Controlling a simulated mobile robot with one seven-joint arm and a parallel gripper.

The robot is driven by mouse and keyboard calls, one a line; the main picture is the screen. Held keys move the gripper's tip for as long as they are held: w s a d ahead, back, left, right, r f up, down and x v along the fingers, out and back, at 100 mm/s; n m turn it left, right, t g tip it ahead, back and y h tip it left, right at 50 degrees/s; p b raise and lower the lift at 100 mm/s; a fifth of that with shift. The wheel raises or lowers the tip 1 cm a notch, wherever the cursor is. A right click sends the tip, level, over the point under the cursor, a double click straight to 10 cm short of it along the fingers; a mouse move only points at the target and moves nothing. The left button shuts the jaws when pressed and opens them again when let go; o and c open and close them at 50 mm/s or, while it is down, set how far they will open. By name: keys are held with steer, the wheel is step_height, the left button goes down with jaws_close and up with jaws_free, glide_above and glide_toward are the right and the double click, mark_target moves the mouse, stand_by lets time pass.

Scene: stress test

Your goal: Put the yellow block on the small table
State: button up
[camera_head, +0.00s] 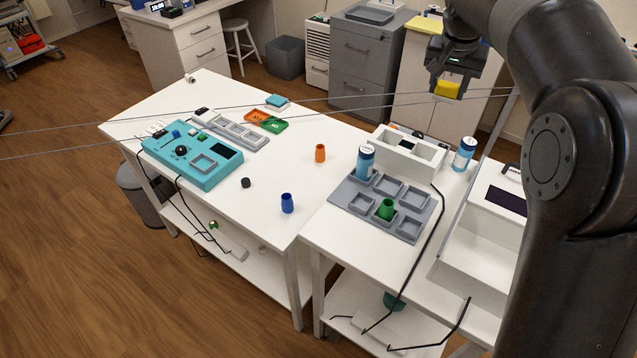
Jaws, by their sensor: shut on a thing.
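My gripper (446,80) is at the upper right, shut on the yellow block (447,89). The block hangs below the dark fingers, in the air, and its upper part is hidden by them. Two white tables stand side by side: a longer one at the left (335,139) and another at the right (330,225), partly hidden by my arm. I cannot tell for certain which is the small table. The gripper appears above and behind the right table in the picture; its height over it is unclear.
Thin cables cross the view. The left table's middle is mostly clear.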

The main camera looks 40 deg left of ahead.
steer(key=s+a, duration=0.3)
steer(key=a, duration=0.6)
steer(key=s+a, duration=0.3)
steer(key=a, duration=0.6)
steer(key=n, duration=0.1)
glide_above(305, 182)
steer(key=s, duration=0.1)
steer(key=f, duration=0.2)
step_height(305, 182, down, 21)
steer(key=shift+y, duration=0.3)
steer(key=shift+f, duration=0.1)
step_height(305, 182, down, 10)
steer(key=shift+r, duration=0.25)
steer(key=shift+d+f, duration=0.1)
